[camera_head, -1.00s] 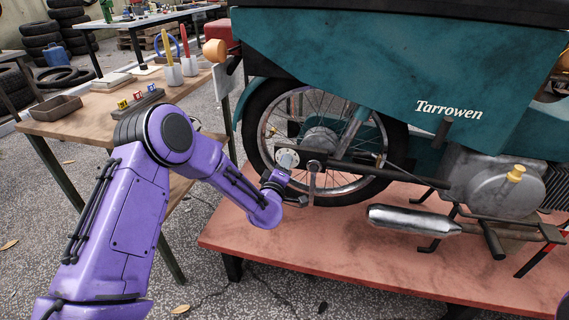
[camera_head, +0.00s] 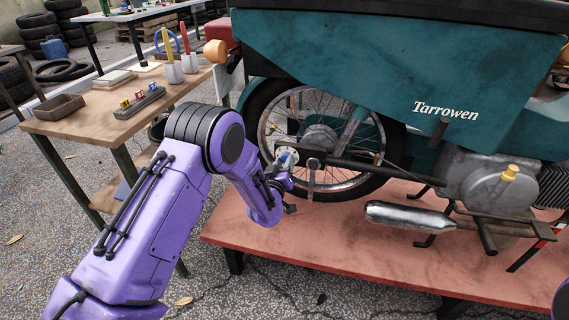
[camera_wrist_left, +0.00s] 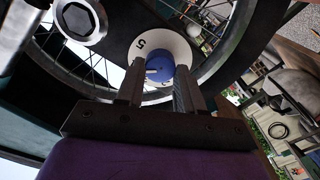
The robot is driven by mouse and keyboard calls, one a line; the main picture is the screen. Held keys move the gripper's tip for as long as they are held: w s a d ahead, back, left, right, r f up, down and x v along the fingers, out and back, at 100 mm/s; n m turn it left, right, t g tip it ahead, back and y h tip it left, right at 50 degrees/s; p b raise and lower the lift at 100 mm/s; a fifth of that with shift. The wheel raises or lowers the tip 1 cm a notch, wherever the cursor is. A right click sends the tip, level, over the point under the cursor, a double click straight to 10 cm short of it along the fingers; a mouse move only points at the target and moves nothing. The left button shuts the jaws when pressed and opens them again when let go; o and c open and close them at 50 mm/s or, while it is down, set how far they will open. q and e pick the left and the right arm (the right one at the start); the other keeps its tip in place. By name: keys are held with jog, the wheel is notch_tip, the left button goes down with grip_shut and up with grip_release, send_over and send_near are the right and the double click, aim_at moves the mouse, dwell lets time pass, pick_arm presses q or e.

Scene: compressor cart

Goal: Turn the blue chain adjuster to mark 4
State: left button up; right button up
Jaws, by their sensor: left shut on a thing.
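The blue chain adjuster (camera_wrist_left: 160,68) is a round knob in the middle of a white dial (camera_wrist_left: 170,45) by the rear wheel. A "5" shows on the dial's upper left; other marks are hidden or too small to read. A pale line on the knob points roughly left in the left wrist view. My left gripper (camera_wrist_left: 160,84) is shut on the knob, one finger on each side. In the head view the left gripper (camera_head: 284,172) is at the wheel hub, partly covering the adjuster (camera_head: 287,158). My right gripper is not in view.
The teal motorcycle (camera_head: 350,60) stands on a red platform (camera_head: 330,235). A swingarm bar (camera_head: 370,168) and a silver exhaust (camera_head: 410,216) lie right of the gripper. A large bolt (camera_wrist_left: 78,18) is close by. A wooden workbench (camera_head: 90,125) stands at left.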

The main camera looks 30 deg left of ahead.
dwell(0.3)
pick_arm(q)
jog(key=o, duration=1)
jog(key=shift+o, duration=0.2)
jog(key=p+v, duration=0.1)
jog(key=v, duration=0.9)
jog(key=shift+s, duration=0.3)
